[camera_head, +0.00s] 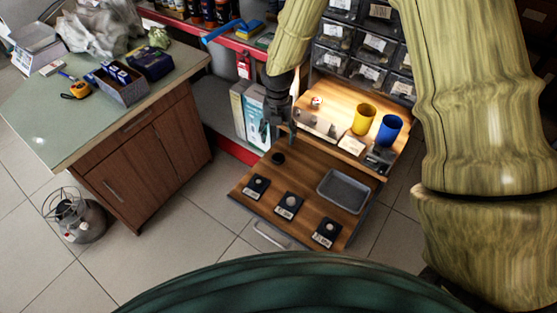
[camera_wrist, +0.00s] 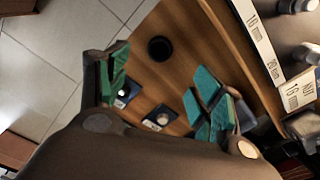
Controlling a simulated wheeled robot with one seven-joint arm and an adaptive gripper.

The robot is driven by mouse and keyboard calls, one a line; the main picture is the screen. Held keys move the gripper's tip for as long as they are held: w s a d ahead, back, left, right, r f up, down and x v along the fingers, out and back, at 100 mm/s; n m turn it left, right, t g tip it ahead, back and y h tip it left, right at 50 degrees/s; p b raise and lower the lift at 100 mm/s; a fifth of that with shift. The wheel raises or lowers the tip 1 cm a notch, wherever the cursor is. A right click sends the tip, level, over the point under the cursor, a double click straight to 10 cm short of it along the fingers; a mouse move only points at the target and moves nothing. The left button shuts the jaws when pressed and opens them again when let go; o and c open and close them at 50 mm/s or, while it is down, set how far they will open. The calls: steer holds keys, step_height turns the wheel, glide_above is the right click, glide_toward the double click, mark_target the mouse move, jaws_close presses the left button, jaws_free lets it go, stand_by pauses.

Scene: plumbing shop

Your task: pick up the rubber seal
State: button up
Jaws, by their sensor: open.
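A small black round piece, which looks like the rubber seal (camera_head: 278,158), lies on the wooden board of the pulled-out drawer (camera_head: 262,189), near its back left corner. The seal also shows in the wrist view (camera_wrist: 159,48), top centre, alone on the wood. My gripper (camera_head: 279,138) hangs just above and behind it in the head view. In the wrist view my gripper (camera_wrist: 163,88) is open and empty, with green pads on both sides. The seal appears beyond the gap between the pads, not touching them.
Several black labelled pads with small round pieces, such as one pad (camera_head: 290,205), lie in front. A grey tray (camera_head: 346,191) sits to the right. Behind are a yellow cup (camera_head: 363,119), a blue cup (camera_head: 389,130) and labelled dividers (camera_wrist: 258,35). A cabinet (camera_head: 150,150) stands left.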

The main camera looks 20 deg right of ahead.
mark_target(278, 159)
steer(key=shift+f, duration=5.2)
steer(key=c, duration=0.8)
